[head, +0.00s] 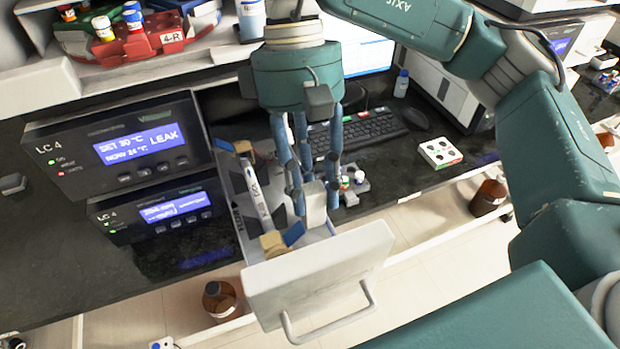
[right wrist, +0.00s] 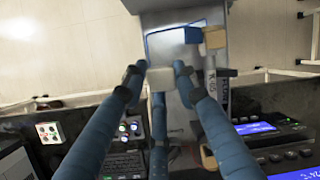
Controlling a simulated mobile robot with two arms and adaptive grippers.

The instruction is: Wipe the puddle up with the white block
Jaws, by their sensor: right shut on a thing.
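My right gripper (head: 308,192) points down over the open drawer (head: 318,278), its blue fingers closed around a small white block (head: 313,204). The block also shows between the fingertips in the right wrist view (right wrist: 160,78). I cannot tell whether the block touches the drawer floor. A white labelled column (head: 258,196) lies along the drawer, left of the block, with tan-and-blue holders at its ends. I cannot make out the puddle clearly; fingers and drawer front hide part of the floor. My left gripper is not in view.
The upper unit (head: 150,148) reads "LEAK"; a second unit (head: 165,212) sits below it. A keyboard (head: 360,130), a mouse (head: 416,118) and a white tray (head: 440,152) lie on the dark bench to the right. Brown bottles (head: 220,300) stand below.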

